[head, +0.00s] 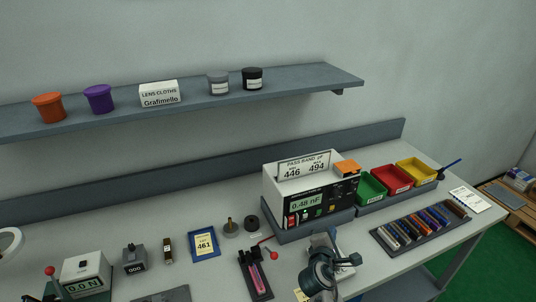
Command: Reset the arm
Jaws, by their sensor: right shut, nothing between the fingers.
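My right gripper (328,243) is at the lower middle of the head view, seen mostly from behind its dark wrist. It is shut and empty, over the front part of the bench in front of the meter. Its fingertips are small and partly hidden by the wrist. My left gripper is not in view.
A meter reading 0.48 nF (310,204) stands behind my right gripper. Green (371,188), red (391,179) and yellow (416,171) bins and a rack of colored cylinders (421,228) are to the right. A shelf (205,104) hangs above.

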